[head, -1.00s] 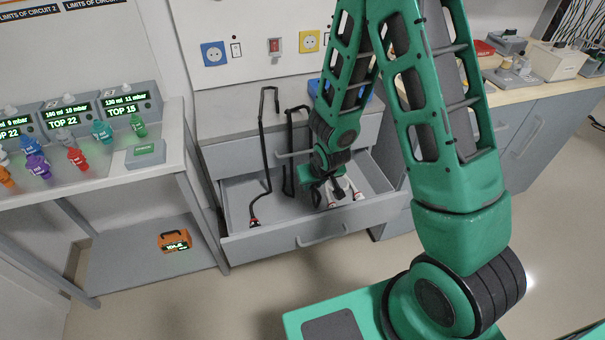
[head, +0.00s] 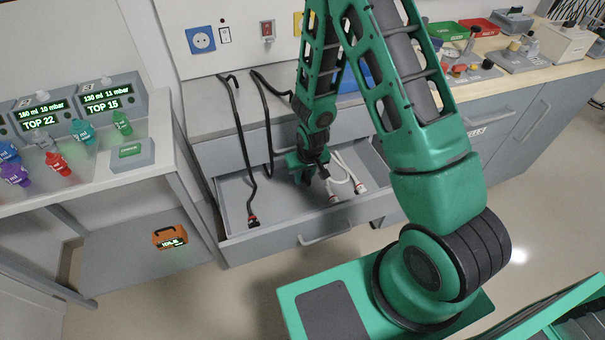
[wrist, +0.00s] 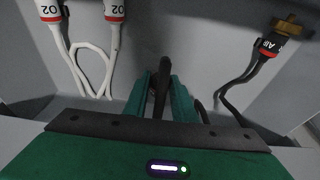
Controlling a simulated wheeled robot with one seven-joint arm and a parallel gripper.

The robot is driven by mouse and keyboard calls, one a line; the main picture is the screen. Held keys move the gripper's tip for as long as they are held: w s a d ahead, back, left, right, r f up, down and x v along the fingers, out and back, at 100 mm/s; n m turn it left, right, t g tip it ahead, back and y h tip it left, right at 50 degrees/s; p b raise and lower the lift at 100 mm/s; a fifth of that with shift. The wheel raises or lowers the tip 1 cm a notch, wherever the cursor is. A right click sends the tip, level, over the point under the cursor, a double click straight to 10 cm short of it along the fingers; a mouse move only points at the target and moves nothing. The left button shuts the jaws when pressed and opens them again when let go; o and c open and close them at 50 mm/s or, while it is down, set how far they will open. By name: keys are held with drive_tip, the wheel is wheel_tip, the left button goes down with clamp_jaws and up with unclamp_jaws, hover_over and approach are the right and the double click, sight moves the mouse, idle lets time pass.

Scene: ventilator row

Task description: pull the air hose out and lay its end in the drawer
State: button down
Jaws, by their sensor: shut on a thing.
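The open drawer (head: 228,203) holds the black air hose (head: 235,105), which hangs in from the counter. Its end (head: 253,221), with a red band, lies at the drawer's left; the wrist view shows this labelled end with a brass fitting (wrist: 275,45). A second black hose length (head: 268,130) runs from the counter toward my gripper (head: 313,177). My gripper is low over the drawer's middle. In the wrist view my gripper (wrist: 162,95) is shut on a black hose piece (wrist: 161,80); where that piece leads is partly hidden.
White hoses (head: 345,170) with O2-labelled ends (wrist: 115,10) lie at the drawer's right, beside my gripper. A counter (head: 210,105) stands behind the drawer.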

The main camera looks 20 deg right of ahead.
drive_tip(key=shift+s+x, duration=0.25)
drive_tip(key=shift+x, duration=0.7)
drive_tip(key=shift+s+x, duration=0.2)
drive_tip(key=shift+x, duration=0.75)
drive_tip(key=shift+s+x, duration=0.25)
drive_tip(key=shift+x, duration=0.7)
drive_tip(key=shift+f, duration=0.2)
drive_tip(key=c, duration=1.4)
unclamp_jaws()
drive_tip(key=v, duration=1)
drive_tip(key=shift+r, duration=0.25)
drive_tip(key=w+v, duration=0.2)
drive_tip(key=v, duration=0.6)
hover_over(305, 180)
drive_tip(key=s, duration=0.1)
drive_tip(key=shift+s+r, duration=0.1)
drive_tip(key=shift+r, duration=0.15)
